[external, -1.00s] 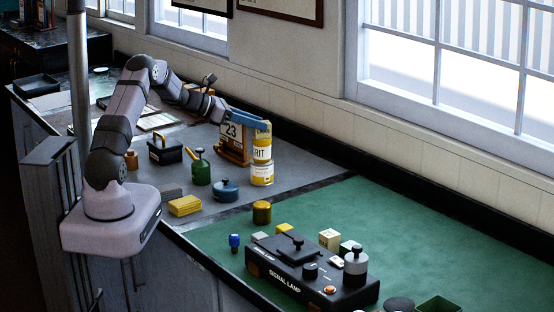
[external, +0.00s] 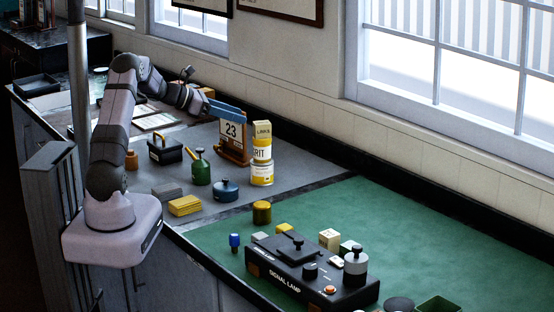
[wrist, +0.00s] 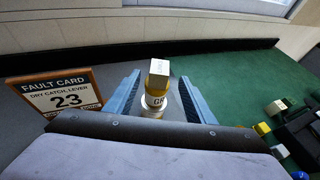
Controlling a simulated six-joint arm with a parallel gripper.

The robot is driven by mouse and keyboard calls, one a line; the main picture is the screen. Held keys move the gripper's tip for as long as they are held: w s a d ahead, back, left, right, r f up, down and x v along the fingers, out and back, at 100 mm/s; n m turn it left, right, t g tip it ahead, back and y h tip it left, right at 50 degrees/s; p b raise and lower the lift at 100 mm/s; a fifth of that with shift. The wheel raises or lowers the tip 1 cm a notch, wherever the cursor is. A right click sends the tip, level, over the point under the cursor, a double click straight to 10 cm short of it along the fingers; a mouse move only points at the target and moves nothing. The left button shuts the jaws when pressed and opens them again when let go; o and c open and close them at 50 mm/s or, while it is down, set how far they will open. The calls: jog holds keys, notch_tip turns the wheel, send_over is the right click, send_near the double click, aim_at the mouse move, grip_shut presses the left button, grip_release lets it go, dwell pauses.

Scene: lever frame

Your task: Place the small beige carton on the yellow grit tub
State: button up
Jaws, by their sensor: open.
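The small beige carton (external: 262,131) stands upright on the yellow grit tub (external: 262,168), at the wall side of the grey mat. In the wrist view the carton (wrist: 159,73) shows ahead, with the tub (wrist: 153,104) under it. My gripper (external: 228,112) has blue fingers and is open and empty. It is to the left of the carton and apart from it. In the wrist view the carton shows in the gap between the fingers, beyond their tips.
A "23" fault card in a wooden frame (external: 233,140) stands just left of the tub, close below my fingers. A blue pot (external: 226,190) and a green oil can (external: 201,170) stand nearer the front. A black signal lamp (external: 310,275) sits on the green mat.

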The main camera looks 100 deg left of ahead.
jog(key=shift+b+v, duration=0.6)
jog(key=shift+v, duration=1.95)
